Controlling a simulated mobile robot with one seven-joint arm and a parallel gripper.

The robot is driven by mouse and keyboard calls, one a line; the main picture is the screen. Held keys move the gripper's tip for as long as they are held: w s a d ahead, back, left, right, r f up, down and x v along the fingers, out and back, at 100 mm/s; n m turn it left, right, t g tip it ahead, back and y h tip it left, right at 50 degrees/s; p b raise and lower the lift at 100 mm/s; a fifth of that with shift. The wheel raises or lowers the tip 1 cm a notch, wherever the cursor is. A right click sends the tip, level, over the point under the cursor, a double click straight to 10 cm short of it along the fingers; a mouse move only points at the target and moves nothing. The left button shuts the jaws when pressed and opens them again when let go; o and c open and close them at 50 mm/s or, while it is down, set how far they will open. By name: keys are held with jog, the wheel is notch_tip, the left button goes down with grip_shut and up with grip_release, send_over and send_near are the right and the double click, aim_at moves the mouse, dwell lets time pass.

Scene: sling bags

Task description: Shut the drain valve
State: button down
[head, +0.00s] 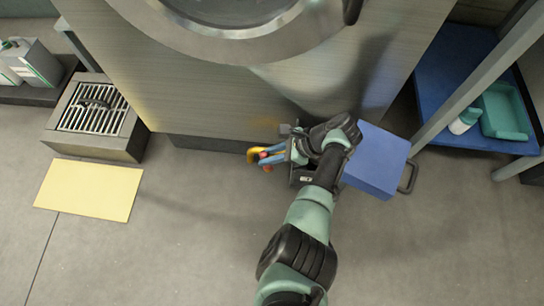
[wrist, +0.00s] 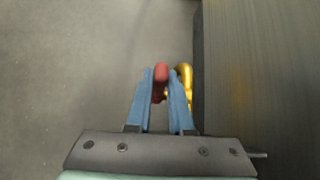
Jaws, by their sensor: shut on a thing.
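The drain valve has a brass-yellow body (head: 252,155) at the low front of the large steel machine (head: 240,95). In the wrist view its yellow body (wrist: 185,75) shows just right of my fingers, close to the machine's front. The valve's red handle (wrist: 160,80) stands between my two blue fingers. My gripper (head: 267,159) is shut on this red handle, low near the floor; it also shows in the wrist view (wrist: 160,73). The fingers and the wrist hide part of the valve, so I cannot tell the handle's full angle.
A blue box (head: 377,160) with a dark handle sits right of my wrist. A floor drain with a metal grate (head: 93,108) and a yellow mat (head: 88,190) are at the left. A blue shelf (head: 450,75) stands at the right. The floor left of my gripper is clear.

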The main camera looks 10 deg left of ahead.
jog(key=shift+d+y+b, duration=0.45)
jog(key=shift+y+b, duration=0.2)
jog(key=shift+y, duration=0.05)
jog(key=c, duration=0.8)
grip_release()
jog(key=shift+d, duration=0.1)
jog(key=p+v, duration=0.3)
jog(key=v, duration=1)
jog(key=shift+f, duration=0.15)
